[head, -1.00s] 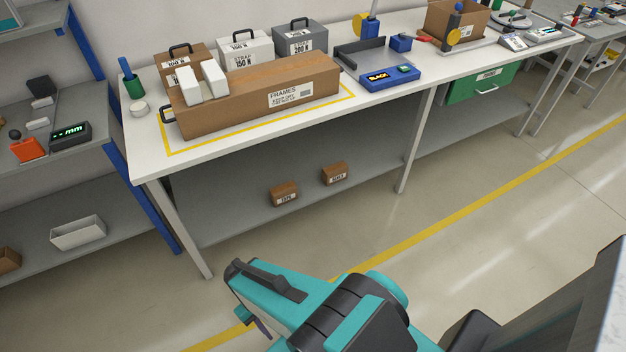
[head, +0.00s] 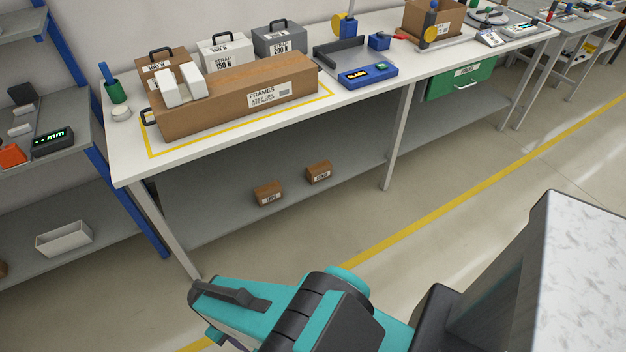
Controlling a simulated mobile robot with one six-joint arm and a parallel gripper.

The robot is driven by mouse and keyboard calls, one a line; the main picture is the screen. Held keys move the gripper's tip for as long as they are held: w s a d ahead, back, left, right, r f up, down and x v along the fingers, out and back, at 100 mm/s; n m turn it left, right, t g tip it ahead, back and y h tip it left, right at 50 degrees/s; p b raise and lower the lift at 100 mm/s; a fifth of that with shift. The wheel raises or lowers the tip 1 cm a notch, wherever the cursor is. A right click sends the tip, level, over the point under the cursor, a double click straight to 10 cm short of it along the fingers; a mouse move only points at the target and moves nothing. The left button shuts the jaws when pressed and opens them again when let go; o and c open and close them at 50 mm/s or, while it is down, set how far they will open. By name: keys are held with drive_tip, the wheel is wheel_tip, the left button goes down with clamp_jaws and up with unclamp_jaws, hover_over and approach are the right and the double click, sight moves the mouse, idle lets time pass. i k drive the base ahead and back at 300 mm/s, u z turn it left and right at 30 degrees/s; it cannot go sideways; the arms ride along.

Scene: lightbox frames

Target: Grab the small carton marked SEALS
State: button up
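Two small brown cartons stand on the grey lower shelf under the workbench. The right one (head: 318,172) has a white label that seems to read SEALS, though it is small and blurred. The left carton (head: 268,193) has a label that looks like TAPE. They stand apart, with a gap between them. My teal and black arm is at the bottom of the head view, in front of the bench and well short of the cartons. My gripper's fingers do not show, and nothing is seen touching either carton.
The bench top (head: 130,165) overhangs the lower shelf (head: 215,205). Bench legs (head: 398,135) stand at both sides of the cartons. A long FRAMES box (head: 225,100) lies above. The shelf around the cartons is clear. Open floor with a yellow line (head: 440,215) lies in front.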

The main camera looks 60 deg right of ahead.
sight(322, 170)
drive_tip(key=z, duration=0.35)
drive_tip(key=i, duration=1)
drive_tip(key=u, duration=0.35)
